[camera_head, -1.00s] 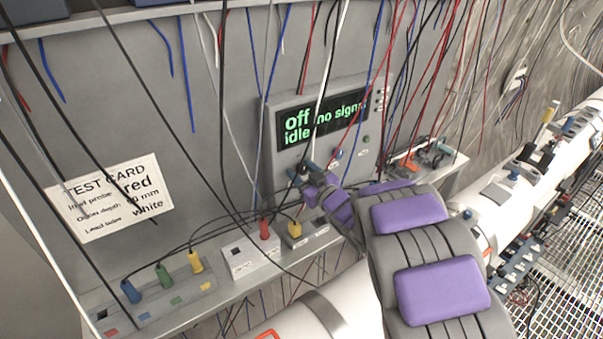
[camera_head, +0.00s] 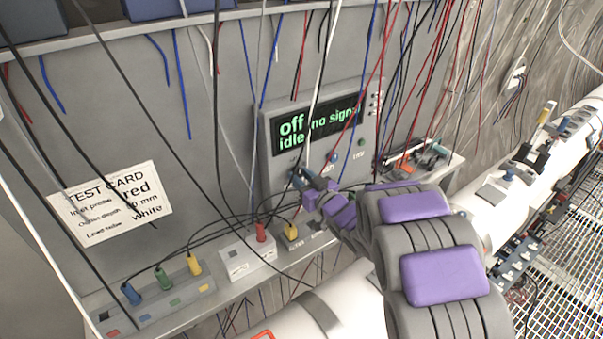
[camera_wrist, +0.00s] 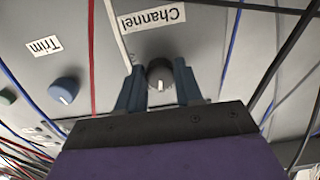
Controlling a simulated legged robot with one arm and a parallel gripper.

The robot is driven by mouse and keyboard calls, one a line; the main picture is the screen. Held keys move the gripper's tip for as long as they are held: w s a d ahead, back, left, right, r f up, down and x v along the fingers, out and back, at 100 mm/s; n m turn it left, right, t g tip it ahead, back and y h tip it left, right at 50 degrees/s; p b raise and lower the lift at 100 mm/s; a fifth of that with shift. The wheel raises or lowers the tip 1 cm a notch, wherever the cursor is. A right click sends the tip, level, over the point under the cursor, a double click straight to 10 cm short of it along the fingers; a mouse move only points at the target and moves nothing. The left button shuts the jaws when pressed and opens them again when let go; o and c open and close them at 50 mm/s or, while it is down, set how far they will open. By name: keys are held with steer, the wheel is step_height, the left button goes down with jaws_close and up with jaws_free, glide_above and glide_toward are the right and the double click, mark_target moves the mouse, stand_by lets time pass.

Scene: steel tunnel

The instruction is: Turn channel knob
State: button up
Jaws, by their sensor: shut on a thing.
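The channel knob (camera_wrist: 160,74) is a dark round knob with a white pointer line, under the label "Channel" (camera_wrist: 151,17), which appears upside down in the wrist view. My gripper (camera_wrist: 159,84) has one finger on each side of the knob and is shut on it. In the head view my gripper (camera_head: 303,178) is at the lower left of the grey instrument box (camera_head: 267,168), and it hides the knob there. The display (camera_head: 318,124) reads "off", "idle" and "no signal" in green.
A blue Trim knob (camera_wrist: 64,90) sits beside the channel knob. Many loose wires hang in front of the panel. A test card (camera_head: 110,203) is on the wall. A shelf below holds a white box (camera_head: 247,257) and coloured plugs (camera_head: 163,277).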

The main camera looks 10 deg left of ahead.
steer(key=m+p, duration=0.1)
steer(key=m, duration=0.1)
steer(key=r+m+p, duration=0.1)
steer(key=m+p, duration=0.1)
steer(key=shift+w, duration=0.15)
steer(key=shift+f+m+p, duration=0.1)
steer(key=shift+m+p, duration=0.4)
steer(key=shift+m, duration=0.2)
steer(key=shift+f, duration=0.1)
steer(key=o, duration=1)
steer(key=shift+f, duration=0.15)
steer(key=shift+o, duration=0.2)
